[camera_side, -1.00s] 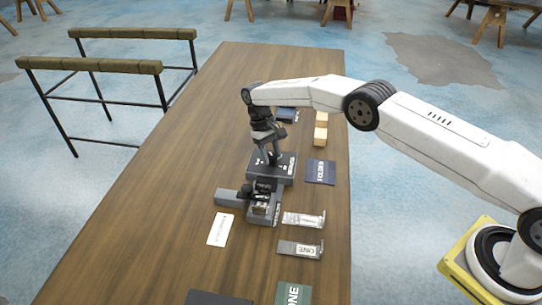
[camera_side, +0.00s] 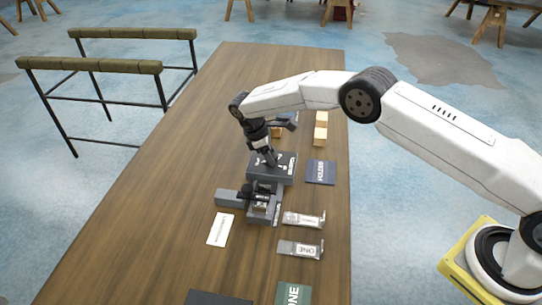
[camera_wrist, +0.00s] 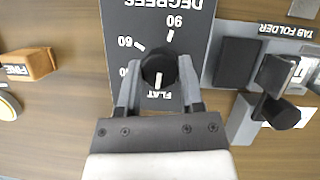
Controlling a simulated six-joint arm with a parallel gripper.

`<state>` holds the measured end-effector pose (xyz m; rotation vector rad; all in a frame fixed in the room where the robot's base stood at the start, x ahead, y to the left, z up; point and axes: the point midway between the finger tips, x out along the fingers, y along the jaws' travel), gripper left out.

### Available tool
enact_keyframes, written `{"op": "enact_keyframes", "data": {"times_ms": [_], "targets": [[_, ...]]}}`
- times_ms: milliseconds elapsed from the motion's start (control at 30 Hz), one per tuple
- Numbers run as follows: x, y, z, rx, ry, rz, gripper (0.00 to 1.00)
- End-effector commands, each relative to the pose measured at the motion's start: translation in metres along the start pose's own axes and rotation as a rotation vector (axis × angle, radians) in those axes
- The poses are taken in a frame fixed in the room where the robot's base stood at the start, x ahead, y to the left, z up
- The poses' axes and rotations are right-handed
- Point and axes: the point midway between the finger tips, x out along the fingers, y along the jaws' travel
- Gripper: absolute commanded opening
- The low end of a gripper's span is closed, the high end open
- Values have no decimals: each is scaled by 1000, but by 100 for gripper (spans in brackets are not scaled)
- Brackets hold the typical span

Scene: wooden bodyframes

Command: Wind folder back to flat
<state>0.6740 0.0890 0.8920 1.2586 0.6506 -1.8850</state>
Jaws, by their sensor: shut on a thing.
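The dial box (camera_side: 285,180) is a dark panel behind the tab folder (camera_side: 226,198) in the side view. In the wrist view its face (camera_wrist: 120,30) reads DEGREES upside down, with marks 60, 90 and FLAT. The round black knob (camera_wrist: 160,66) has a white pointer line aimed at FLAT. My gripper (camera_wrist: 157,95) is shut on the knob, one finger on each side; it also shows over the box in the side view (camera_side: 268,160). The tab folder's labelled edge (camera_wrist: 286,31) and dark plates (camera_wrist: 236,63) lie right of the dial in the wrist view.
A dark blue card marked FOLDED (camera_side: 320,172) lies right of the dial box, with wooden blocks (camera_side: 321,130) behind it. Labelled strips (camera_side: 300,249) and a white card (camera_side: 220,230) lie in front. The table's left side (camera_side: 150,210) is clear.

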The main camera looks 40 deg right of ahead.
Motion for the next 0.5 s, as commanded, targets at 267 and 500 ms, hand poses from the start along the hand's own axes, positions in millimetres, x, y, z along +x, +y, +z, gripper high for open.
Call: {"op": "enact_keyframes", "data": {"times_ms": [267, 500], "targets": [[0, 0, 0, -89, 0, 36, 0], [1, -1, 0, -103, 0, 42, 0]]}}
